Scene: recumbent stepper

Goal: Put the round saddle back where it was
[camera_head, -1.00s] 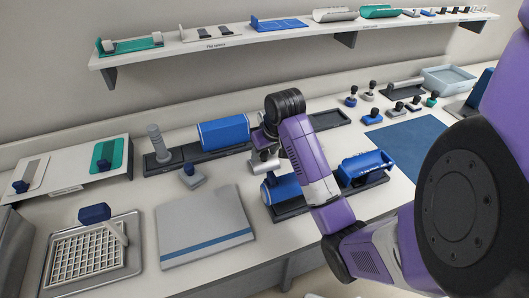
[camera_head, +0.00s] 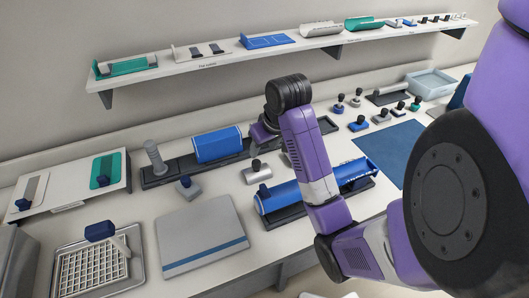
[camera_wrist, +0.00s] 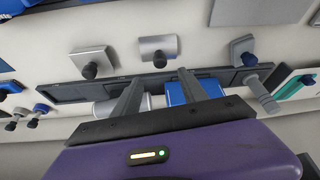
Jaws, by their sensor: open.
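A silver block with a rounded top and a dark knob (camera_head: 256,174) rests on the bench, and it shows in the wrist view (camera_wrist: 154,45). It looks like the round saddle, though no label confirms this. My gripper (camera_wrist: 160,77) is open, with nothing held between its fingers. In the head view my gripper (camera_head: 262,132) is above the back of the bench, mostly hidden by my arm. A dark rack (camera_wrist: 70,92) runs beneath the fingers in the wrist view. A silver cylinder (camera_wrist: 127,105) and a blue block (camera_wrist: 203,90) show behind the fingers.
A long blue roll (camera_head: 285,194) lies in front, partly behind my arm. A grey folder (camera_head: 200,232) and a wire tray (camera_head: 92,268) are at left. A shelf (camera_head: 225,58) runs above.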

